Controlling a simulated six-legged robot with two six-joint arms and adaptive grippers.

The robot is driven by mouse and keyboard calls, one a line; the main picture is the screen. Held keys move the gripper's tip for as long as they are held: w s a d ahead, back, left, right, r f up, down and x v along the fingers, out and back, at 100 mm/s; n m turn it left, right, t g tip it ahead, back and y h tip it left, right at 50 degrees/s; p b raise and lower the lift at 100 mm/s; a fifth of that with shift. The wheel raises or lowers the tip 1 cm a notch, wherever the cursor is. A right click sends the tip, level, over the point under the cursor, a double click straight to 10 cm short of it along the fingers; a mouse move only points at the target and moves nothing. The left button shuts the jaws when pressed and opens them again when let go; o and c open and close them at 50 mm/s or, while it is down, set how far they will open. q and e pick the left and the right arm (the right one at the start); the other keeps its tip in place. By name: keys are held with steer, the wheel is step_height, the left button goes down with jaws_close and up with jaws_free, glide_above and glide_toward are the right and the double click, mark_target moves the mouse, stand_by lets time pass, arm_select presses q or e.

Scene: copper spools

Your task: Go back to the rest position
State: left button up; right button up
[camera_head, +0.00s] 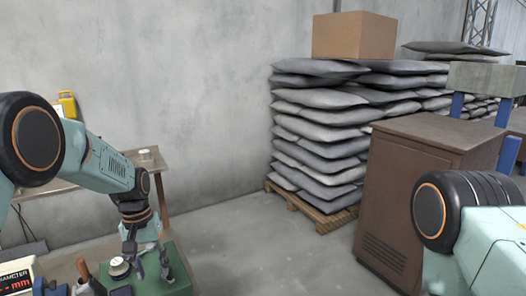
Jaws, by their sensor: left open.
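My left arm reaches in from the left and its gripper (152,270) points down over a green surface (182,275) at the lower left. Its fingers are apart with nothing seen between them. A small pale spool (119,267) is on the green surface just left of the fingers; I cannot tell whether they touch. Another small pale spool-like piece (146,155) is on a table behind. My right arm (475,225) shows at the right edge, but its gripper is out of view.
A meter marked "DIAMETER" (17,275) and a brown-handled tool (84,270) are at the lower left. A brown cabinet (405,190) stands at right. Stacked grey sacks (315,135) on a pallet (310,207) carry a cardboard box (352,36). The middle floor is clear.

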arm_select(q)
steer(key=s+d+f+t+b, duration=0.1)
steer(key=s+f+b, duration=0.1)
steer(key=s+f, duration=0.35)
steer(key=s+f+m+t+b, duration=0.1)
steer(key=s+f+b, duration=0.1)
steer(key=f, duration=0.7)
steer(key=s+d+f+t+b, duration=0.1)
steer(key=s+f+t+b, duration=0.2)
steer(key=f, duration=0.4)
steer(key=s+f+g+b, duration=0.1)
steer(key=s+f+b, duration=0.3)
steer(key=s, duration=0.5)
steer(key=s+d+f+g+b, duration=0.1)
steer(key=s+f+b, duration=0.3)
steer(key=s, duration=0.6)
steer(key=s+d+f+m+g+b, duration=0.1)
steer(key=s+f+g+b, duration=0.1)
steer(key=s+f+b, duration=0.2)
steer(key=s+f, duration=0.3)
steer(key=s, duration=0.3)
steer(key=shift+s+y, duration=0.15)
steer(key=shift+y, duration=0.25)
